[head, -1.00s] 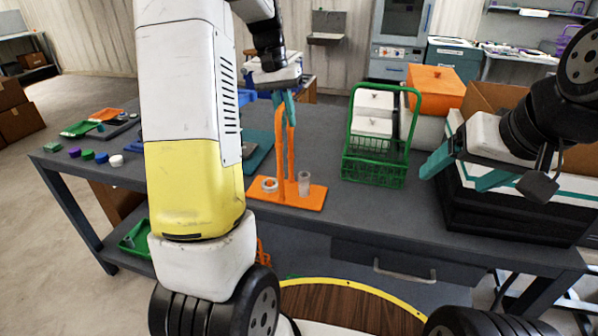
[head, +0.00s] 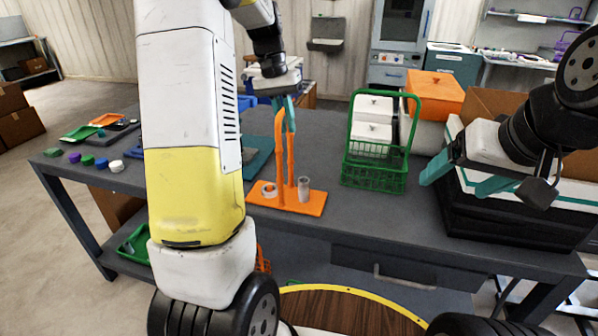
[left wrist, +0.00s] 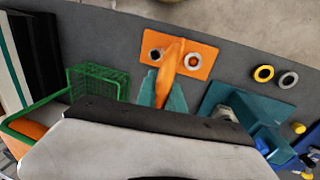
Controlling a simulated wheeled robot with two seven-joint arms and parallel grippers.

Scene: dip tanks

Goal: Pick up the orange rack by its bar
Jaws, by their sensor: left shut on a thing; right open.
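The orange rack (head: 289,200) stands on the grey table, with a flat base and tall uprights. A pale ring (head: 269,190) and a small greyish cup (head: 304,189) sit on its base, on either side of the uprights. My left gripper (head: 285,122) points down and is shut on the rack's bar at the top. In the left wrist view the orange bar (left wrist: 171,62) runs between its teal fingers (left wrist: 162,97). My right gripper (head: 480,187) is open and empty at the right, beside the green basket.
A green wire basket (head: 374,177) with a tall handle stands right of the rack. White boxes (head: 373,108), an orange-lidded box (head: 435,92) and a black-and-white crate (head: 500,215) are farther right. A teal tray (head: 257,157) lies left of the rack, partly behind my arm.

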